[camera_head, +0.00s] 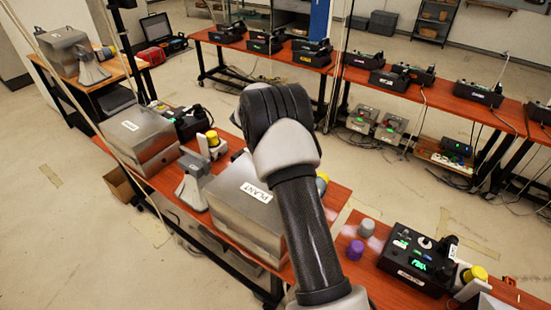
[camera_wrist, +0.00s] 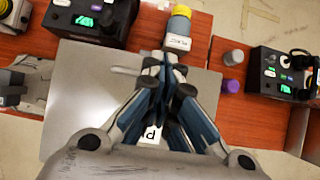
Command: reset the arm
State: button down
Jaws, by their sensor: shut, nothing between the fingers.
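My gripper (camera_wrist: 162,85) shows in the wrist view with its fingers together and nothing between them. It is over a grey metal box with a white label, the PLANT box (camera_head: 240,212), whose top (camera_wrist: 85,100) lies under the fingers in the wrist view. In the head view my arm rises from the bottom centre, and its dark wrist end hides the gripper. The arm also covers the right part of the PLANT box.
A black phone unit (camera_head: 415,258) and grey and purple knobs (camera_head: 355,250) stand on the red table at right. A yellow-topped device (camera_wrist: 178,28) stands just beyond the fingers. Another metal box (camera_head: 138,135) is at left. Back tables (camera_head: 440,98) hold several black units.

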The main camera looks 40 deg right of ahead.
jog(key=s+a+r+m+t+y+b, duration=0.1)
jog(key=s+a+r+m+b, duration=0.45)
jog(key=s+a, duration=0.2)
jog(key=s+a+r+m+y+b, duration=0.1)
jog(key=s+a+r+m+b, duration=0.5)
jog(key=a, duration=0.3)
jog(key=s+a+f+m+y+b, duration=0.1)
jog(key=s+a+f+m+b, duration=0.2)
jog(key=s, duration=0.5)
jog(key=s+a+f+m+y+b, duration=0.2)
jog(key=s+a+f+m+b, duration=0.2)
jog(key=s+a, duration=0.3)
jog(key=s+a+f+m+t+y+b, duration=0.1)
jog(key=s+a+f+m+b, duration=0.2)
jog(key=s, duration=0.7)
jog(key=a+f, duration=0.1)
jog(key=a, duration=0.1)
jog(key=shift+s+a+f+b, duration=0.35)
jog(key=shift+s, duration=0.05)
jog(key=shift+m, duration=0.25)
